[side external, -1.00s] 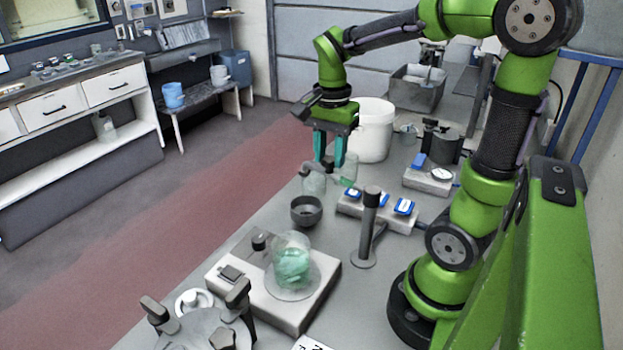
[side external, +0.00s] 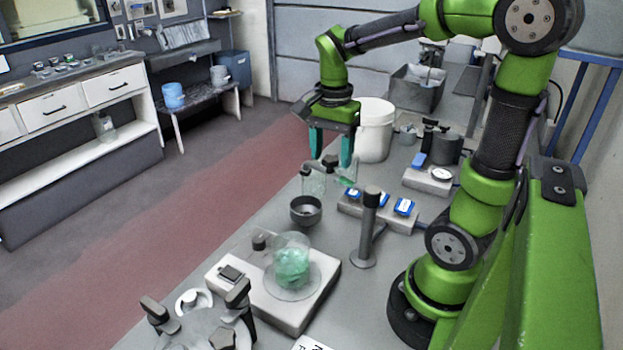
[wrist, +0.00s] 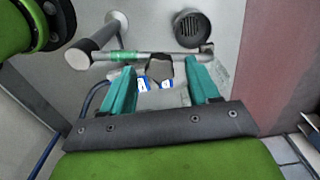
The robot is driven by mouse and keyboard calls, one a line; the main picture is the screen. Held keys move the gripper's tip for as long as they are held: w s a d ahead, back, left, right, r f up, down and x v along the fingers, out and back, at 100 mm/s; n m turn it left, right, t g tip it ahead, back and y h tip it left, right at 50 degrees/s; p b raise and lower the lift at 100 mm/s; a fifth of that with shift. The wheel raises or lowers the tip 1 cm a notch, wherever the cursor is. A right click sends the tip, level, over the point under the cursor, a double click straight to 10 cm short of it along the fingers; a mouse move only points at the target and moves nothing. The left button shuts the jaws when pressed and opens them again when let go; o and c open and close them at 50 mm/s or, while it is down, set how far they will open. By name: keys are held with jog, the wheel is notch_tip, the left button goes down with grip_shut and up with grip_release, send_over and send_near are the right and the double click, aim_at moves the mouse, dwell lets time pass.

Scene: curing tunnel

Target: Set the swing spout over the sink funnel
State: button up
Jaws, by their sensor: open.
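The swing spout is a grey arm with a green band (wrist: 130,57), running from the top of an upright post (side external: 367,230). The spout's outer end (wrist: 208,48) has a short dark tip and lies close to the sink funnel in the wrist view. The sink funnel (side external: 306,211) is a dark round cup, which also shows with its slotted inside in the wrist view (wrist: 190,28). My gripper (side external: 332,162) is open above the spout arm, its two teal fingers spread. In the wrist view its fingertips (wrist: 160,66) are beside the arm; I cannot tell whether they touch it.
A white scale-like unit with a glass beaker of green stuff (side external: 291,262) stands in front. A block with blue switches (side external: 378,210) lies right of the funnel. A white bucket (side external: 372,128) and a grey bin (side external: 416,90) stand behind my gripper.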

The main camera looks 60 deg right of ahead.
notch_tip(320, 180, up, 17)
dwell(0.5)
jog(key=shift+f, duration=0.1)
jog(key=s+a+f+n+t+y, duration=0.1)
jog(key=a+f+n+t, duration=0.2)
jog(key=a+f+n, duration=0.3)
jog(key=s+a+f+n+t+y, duration=0.1)
jog(key=s+a+f+n+t, duration=0.1)
jog(key=a+f+n+t, duration=0.2)
notch_tip(320, 180, down, 3)
jog(key=a+n, duration=0.3)
jog(key=n, duration=0.1)
jog(key=shift+s, duration=0.3)
